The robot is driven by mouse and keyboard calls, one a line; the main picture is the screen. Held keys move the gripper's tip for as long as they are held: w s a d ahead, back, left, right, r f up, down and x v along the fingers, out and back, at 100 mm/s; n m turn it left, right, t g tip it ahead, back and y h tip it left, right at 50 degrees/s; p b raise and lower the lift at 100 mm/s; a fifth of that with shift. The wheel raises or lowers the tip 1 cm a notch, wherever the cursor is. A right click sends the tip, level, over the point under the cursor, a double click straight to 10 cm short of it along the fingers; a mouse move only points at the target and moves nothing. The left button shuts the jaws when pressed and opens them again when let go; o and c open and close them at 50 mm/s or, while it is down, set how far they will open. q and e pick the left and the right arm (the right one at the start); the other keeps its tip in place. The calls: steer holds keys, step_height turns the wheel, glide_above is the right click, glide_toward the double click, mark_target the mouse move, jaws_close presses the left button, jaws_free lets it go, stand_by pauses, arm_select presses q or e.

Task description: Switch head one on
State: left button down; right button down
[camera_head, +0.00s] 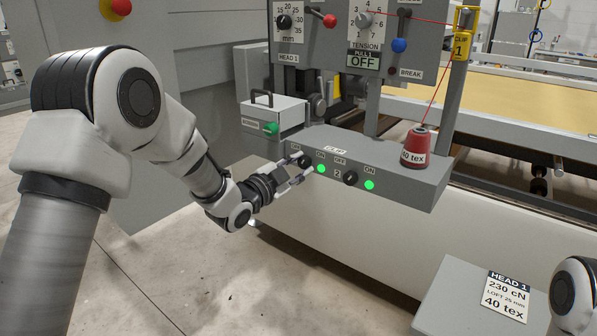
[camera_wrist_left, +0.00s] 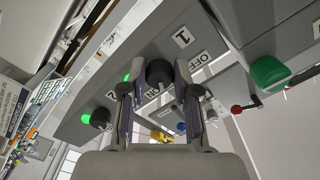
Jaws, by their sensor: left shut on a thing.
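The grey switch box (camera_head: 415,188) carries two black rotary knobs with OFF and ON labels. My left gripper (camera_head: 299,169) is shut on the left knob, knob one (camera_head: 304,161). In the left wrist view this black knob (camera_wrist_left: 160,72) sits between my left fingertips (camera_wrist_left: 154,82), near the "1" and "OFF" labels. Which way it points I cannot tell. The green lamp (camera_head: 320,169) beside it is lit. Knob two (camera_head: 350,178) stands to the right, with its own green lamp (camera_head: 369,184) lit. My right gripper is out of view.
A red thread cone (camera_head: 416,148) stands on the box's right end. The upper panel (camera_head: 362,60) reads OFF under TENSION. The floor below is clear.

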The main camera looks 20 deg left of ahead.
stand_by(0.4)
arm_select(q)
steer(key=c, duration=0.9)
jaws_free()
steer(key=shift+o, duration=0.2)
steer(key=v, duration=1.2)
